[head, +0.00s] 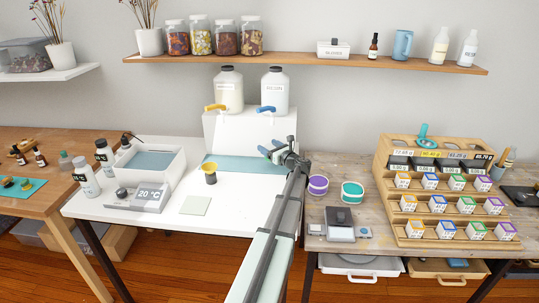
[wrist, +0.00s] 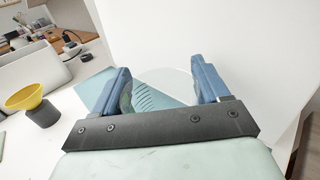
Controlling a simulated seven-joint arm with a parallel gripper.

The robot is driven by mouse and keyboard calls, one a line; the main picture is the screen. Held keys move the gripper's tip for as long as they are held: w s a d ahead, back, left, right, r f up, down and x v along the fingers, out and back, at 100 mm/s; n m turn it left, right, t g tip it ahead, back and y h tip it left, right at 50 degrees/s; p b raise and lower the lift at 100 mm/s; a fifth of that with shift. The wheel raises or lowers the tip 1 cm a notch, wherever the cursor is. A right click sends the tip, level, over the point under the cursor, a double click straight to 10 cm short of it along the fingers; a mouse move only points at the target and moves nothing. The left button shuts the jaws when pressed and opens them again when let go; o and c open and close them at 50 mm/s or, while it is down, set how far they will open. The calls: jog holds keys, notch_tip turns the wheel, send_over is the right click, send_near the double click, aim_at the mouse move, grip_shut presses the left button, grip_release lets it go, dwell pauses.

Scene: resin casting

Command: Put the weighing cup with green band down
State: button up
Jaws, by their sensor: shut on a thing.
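My gripper (head: 273,154) is in front of the white dispenser stand, above the blue-grey mat. In the wrist view its two blue fingers (wrist: 160,72) stand apart, shut on a pale, see-through thing (wrist: 168,82), which appears to be the weighing cup. Its band is not clear; only a greenish tint shows by the left finger. In the head view the cup is too small and hidden to make out. I cannot tell whether its base touches anything.
The blue-grey mat (head: 225,162) lies below the taps. A yellow funnel on a dark cup (head: 210,173) stands to the left, near a pale square pad (head: 195,206). Purple-banded (head: 318,186) and teal-banded (head: 352,193) tubs stand right. The white table front is clear.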

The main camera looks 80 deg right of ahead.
notch_tip(320, 180, down, 3)
jog(key=shift+d+f, duration=0.2)
jog(key=shift+f, duration=0.15)
jog(key=o, duration=0.8)
jog(key=shift+f, duration=0.15)
jog(key=shift+s+a, duration=0.2)
jog(key=shift+a, duration=0.05)
jog(key=v, duration=1.1)
jog(key=shift+s+a, duration=0.1)
jog(key=shift+s, duration=0.05)
